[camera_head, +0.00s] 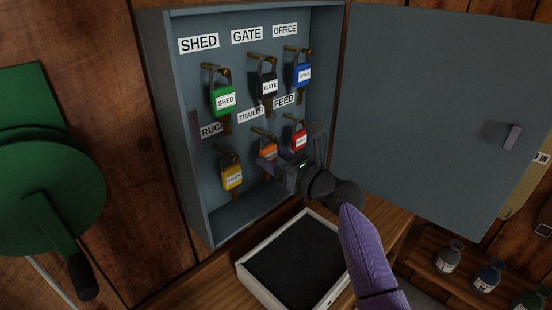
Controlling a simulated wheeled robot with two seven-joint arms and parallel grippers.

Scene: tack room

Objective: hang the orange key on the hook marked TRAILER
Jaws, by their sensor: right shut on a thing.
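The orange key (268,151) is in the lower middle of the open key cabinet, below the TRAILER label (250,115). A brass hook (258,130) shows just above it. The key's top is close to this hook; I cannot tell whether its loop is around the hook. My right gripper (270,168) comes in from the lower right and is shut on the orange key, hiding its lower part. My left gripper is out of view.
Yellow (232,177), green (224,101), black (270,86), blue (303,74) and red (299,140) keys hang around it. The red one is close beside my gripper. The cabinet door (430,110) stands open right. A dark-lined tray (254,284) lies below.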

